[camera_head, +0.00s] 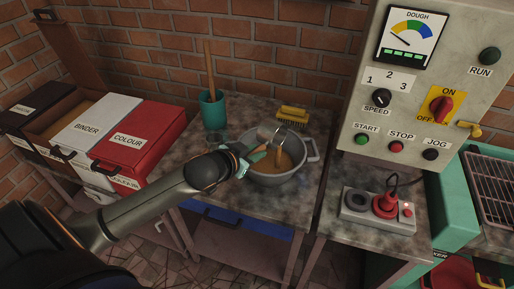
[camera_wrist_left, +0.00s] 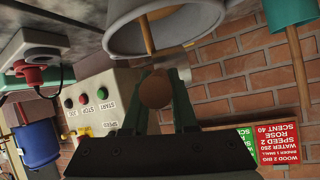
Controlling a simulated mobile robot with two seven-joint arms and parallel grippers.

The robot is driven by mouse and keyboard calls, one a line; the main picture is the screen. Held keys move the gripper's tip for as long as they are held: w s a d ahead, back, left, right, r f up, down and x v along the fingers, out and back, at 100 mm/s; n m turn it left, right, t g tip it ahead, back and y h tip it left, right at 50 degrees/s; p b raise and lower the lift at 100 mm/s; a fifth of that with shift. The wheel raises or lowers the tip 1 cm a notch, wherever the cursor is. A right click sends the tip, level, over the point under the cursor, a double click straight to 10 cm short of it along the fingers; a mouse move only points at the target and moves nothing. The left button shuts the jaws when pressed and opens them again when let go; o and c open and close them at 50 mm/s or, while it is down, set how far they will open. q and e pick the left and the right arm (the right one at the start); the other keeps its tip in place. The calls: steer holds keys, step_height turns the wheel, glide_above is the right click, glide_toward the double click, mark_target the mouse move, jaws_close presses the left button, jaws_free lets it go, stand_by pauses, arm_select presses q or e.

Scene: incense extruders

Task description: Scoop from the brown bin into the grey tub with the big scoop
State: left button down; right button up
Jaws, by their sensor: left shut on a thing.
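My left gripper (camera_head: 240,158) is shut on the handle of the big scoop, at the left rim of the grey tub. The scoop's metal cup (camera_head: 270,133) is tilted above the tub; I cannot tell how much is in it. The grey tub (camera_head: 277,181) stands on the table with brown material (camera_head: 288,162) inside. In the left wrist view the round handle end (camera_wrist_left: 156,90) sits between my fingers, and the tub (camera_wrist_left: 185,28) is at the top. My right gripper is not in view.
The white binder bin (camera_head: 82,128) and red colour bin (camera_head: 135,136) are shut. A teal cup (camera_head: 212,112) with a wooden stick and a yellow brush (camera_head: 293,114) stand behind the tub. A control panel (camera_head: 415,90) rises at the right. Bare tabletop lies before the tub.

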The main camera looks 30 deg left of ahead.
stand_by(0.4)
arm_select(q)
steer(key=n+h, duration=0.1)
steer(key=r+n+h, duration=0.1)
steer(key=shift+a+n+h, duration=0.1)
steer(key=shift+n+h, duration=0.2)
steer(key=shift+r+n+h, duration=0.25)
steer(key=shift+n+h, duration=0.35)
steer(key=shift+r+n+h, duration=0.2)
steer(key=shift+n+h, duration=0.4)
steer(key=n+h+b, duration=0.1)
steer(key=n+b, duration=0.1)
steer(key=b, duration=0.1)
steer(key=r+n+t+h+b, duration=0.1)
steer(key=n+b, duration=0.1)
steer(key=b, duration=0.2)
steer(key=n+h+b, duration=0.1)
steer(key=h+b, duration=0.1)
steer(key=b, duration=0.2)
steer(key=shift+r+n+t, duration=0.15)
steer(key=shift+n+t, duration=0.25)
steer(key=shift+r+n, duration=0.25)
steer(key=shift+n, duration=0.15)
steer(key=shift+r, duration=0.2)
